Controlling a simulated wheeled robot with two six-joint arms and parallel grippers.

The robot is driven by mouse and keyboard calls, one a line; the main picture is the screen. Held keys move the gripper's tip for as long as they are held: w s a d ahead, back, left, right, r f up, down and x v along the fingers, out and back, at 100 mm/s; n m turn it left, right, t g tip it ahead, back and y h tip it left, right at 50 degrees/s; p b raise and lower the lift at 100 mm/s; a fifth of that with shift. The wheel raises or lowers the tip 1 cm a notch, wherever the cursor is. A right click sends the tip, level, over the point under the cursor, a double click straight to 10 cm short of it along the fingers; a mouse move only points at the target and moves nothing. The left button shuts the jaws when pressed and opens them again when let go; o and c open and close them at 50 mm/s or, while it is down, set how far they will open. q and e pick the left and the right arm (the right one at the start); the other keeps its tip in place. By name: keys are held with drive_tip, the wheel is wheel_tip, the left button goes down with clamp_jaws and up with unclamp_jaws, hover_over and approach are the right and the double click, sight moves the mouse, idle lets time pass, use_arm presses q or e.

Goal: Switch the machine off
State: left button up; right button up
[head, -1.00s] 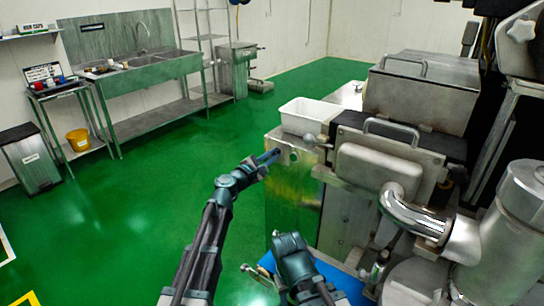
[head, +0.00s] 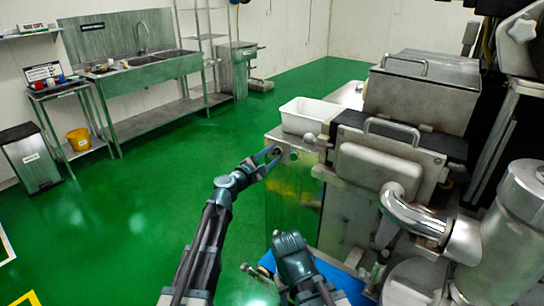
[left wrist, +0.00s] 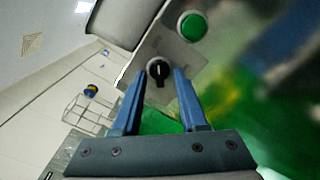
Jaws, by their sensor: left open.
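The steel machine (head: 292,200) stands right of centre in the head view. In the left wrist view its panel (left wrist: 172,45) carries a black rotary knob (left wrist: 158,72) on a round base, with a light pointer line on it. A round green button (left wrist: 192,27) sits beyond the knob, up and to the right. My left gripper (head: 275,155) is open at the machine's side panel. In the left wrist view its two blue fingers (left wrist: 160,76) lie on either side of the knob; I cannot tell whether they touch it.
A white bin (head: 308,116) sits on top of the machine near my left gripper. A metal pipe (head: 410,215) and cylinder (head: 512,225) stand at the right. The green floor (head: 150,190) to the left is clear, with a sink bench (head: 150,75) behind.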

use_arm(q)
drive_tip(key=v, duration=1.3)
drive_tip(key=shift+s+a, duration=0.2)
drive_tip(key=shift+s, duration=0.1)
drive_tip(key=shift+d+f, duration=0.1)
drive_tip(key=s+d+f+m+g+y, duration=0.2)
drive_tip(key=s+d+f+m+g, duration=0.1)
drive_tip(key=s+f+m+g, duration=0.8)
drive_tip(key=s+a+f+m+g+y, duration=0.3)
drive_tip(key=s+a+f+m+y, duration=0.55)
drive_tip(key=s+a+f, duration=0.3)
drive_tip(key=s+d+r+m+g+y+p, duration=0.1)
drive_tip(key=s+d+r+m+p, duration=0.2)
drive_tip(key=d, duration=0.7)
wheel_tip(320, 180, up, 2)
drive_tip(key=shift+s+d+p, duration=0.15)
drive_tip(key=shift+s+p, duration=0.45)
drive_tip(key=shift+s, duration=0.4)
